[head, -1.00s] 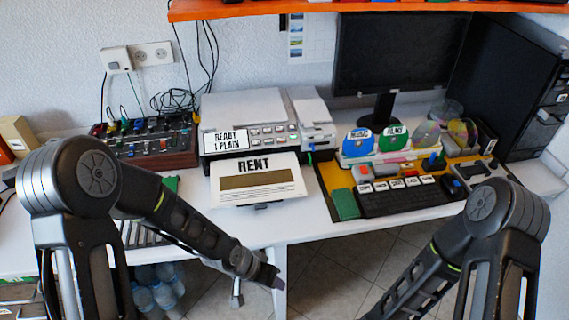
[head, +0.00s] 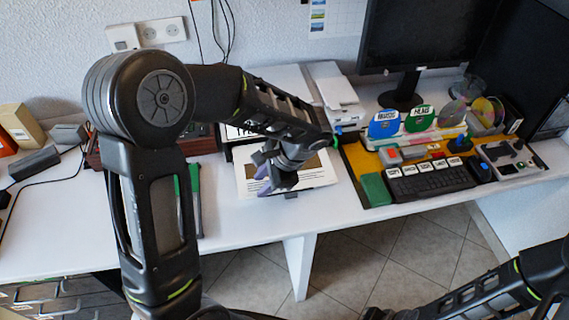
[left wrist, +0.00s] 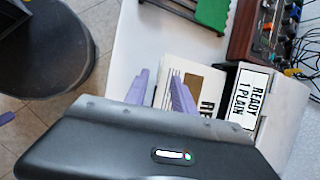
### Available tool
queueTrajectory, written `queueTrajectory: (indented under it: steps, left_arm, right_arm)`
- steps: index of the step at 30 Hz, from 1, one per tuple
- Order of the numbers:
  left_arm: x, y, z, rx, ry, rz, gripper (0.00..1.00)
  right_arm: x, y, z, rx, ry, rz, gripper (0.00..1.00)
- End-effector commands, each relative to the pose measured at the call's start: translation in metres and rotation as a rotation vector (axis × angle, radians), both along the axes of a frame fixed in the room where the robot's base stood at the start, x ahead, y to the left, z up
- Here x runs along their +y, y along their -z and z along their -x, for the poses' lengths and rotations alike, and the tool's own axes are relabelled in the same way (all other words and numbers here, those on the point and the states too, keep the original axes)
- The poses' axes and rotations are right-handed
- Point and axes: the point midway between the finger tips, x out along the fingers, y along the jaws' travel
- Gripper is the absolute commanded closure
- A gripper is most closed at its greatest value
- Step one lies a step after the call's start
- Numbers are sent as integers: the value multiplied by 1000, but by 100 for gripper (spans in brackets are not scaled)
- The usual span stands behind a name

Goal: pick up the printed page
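The printed page (head: 322,178), white with a brown band, lies in front of the printer at the desk's front edge. My left gripper (head: 264,189) is over the page's left part and hides some of it, with the arm covering its heading. In the left wrist view the page (left wrist: 176,66) shows between and beyond the purple fingers of my left gripper (left wrist: 160,74). The fingers are apart with nothing clearly held; I cannot tell whether they touch the page.
The printer's sign (left wrist: 249,96) reads READY 1 PLAIN. A green-topped rack (left wrist: 212,12) stands beside the page. To the page's right are a green block (head: 375,189), a keyboard (head: 431,181) and upright discs (head: 385,123). White desk (head: 230,225) is clear in front.

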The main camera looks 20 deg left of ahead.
Motion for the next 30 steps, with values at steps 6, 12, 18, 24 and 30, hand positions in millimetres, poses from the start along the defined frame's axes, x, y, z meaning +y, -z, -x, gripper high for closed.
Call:
queueTrajectory:
  steps: [6,12,18,24,30]
  left_arm:
    - [3,6,0,1,-1,1,69]
    - [11,23,2,3,-1,1,69]
    - [12,24,1,0,-1,3,69]
    - [15,29,2,2,-2,3,69]
    - [30,53,3,4,-3,2,69]
  right_arm:
    - [0,-1,0,0,0,0,100]
    - [0,-2,0,0,0,1,100]
    - [0,-2,0,0,0,1,100]
    - [0,-5,1,1,1,1,100]
    - [-1,-13,1,4,1,3,100]
